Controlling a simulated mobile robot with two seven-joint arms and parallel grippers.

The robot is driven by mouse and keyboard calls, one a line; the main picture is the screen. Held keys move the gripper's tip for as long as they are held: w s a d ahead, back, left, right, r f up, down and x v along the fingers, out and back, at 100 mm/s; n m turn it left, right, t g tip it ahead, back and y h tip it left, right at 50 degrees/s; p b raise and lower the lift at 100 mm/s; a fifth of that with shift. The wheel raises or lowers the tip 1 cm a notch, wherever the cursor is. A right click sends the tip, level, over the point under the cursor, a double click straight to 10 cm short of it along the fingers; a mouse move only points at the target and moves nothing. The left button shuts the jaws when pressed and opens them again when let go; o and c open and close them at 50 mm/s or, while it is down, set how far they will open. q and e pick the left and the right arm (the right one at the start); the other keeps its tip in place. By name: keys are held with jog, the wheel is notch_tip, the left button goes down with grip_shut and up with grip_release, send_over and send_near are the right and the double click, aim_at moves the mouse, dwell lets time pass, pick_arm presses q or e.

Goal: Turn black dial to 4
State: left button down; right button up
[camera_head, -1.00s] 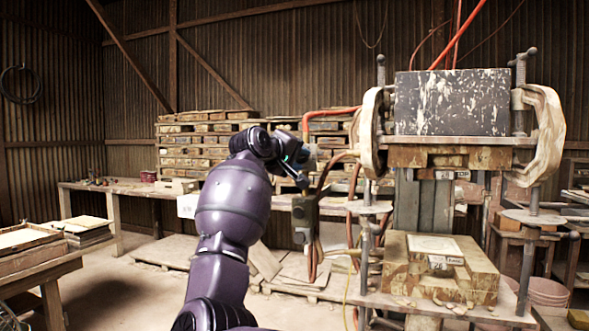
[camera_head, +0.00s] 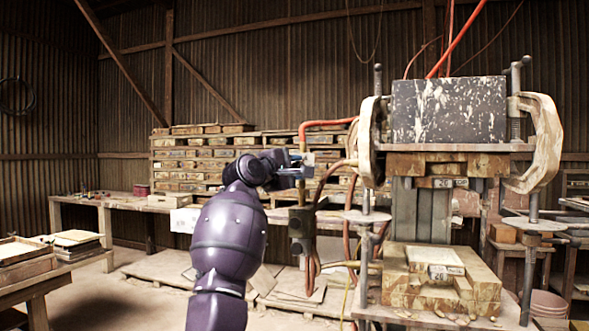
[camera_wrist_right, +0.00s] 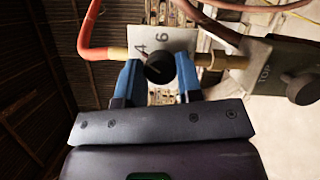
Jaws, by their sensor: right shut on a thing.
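The black dial (camera_wrist_right: 159,68) sits on a pale plate (camera_wrist_right: 150,40) marked with the digits 4 and 6, seen in the right wrist view. My right gripper (camera_wrist_right: 158,76) has its blue fingers on both sides of the dial and is shut on it. A thin light mark on the dial shows, but I cannot tell exactly which number it points to. In the head view my right gripper (camera_head: 292,171) is beside the hoses left of the press, and the dial is too small to make out there. My left gripper is not in view.
The tile press (camera_head: 449,110) stands at the right with clamps and a wooden base. An orange hose (camera_head: 326,123) runs close to my gripper. A grey control box (camera_wrist_right: 270,65) with a black knob is right of the dial. A workbench (camera_head: 120,199) stands behind.

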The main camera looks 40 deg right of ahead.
jog(key=shift+f+n, duration=0.1)
jog(key=shift+n, duration=0.2)
jog(key=o, duration=0.9)
jog(key=shift+a, duration=0.1)
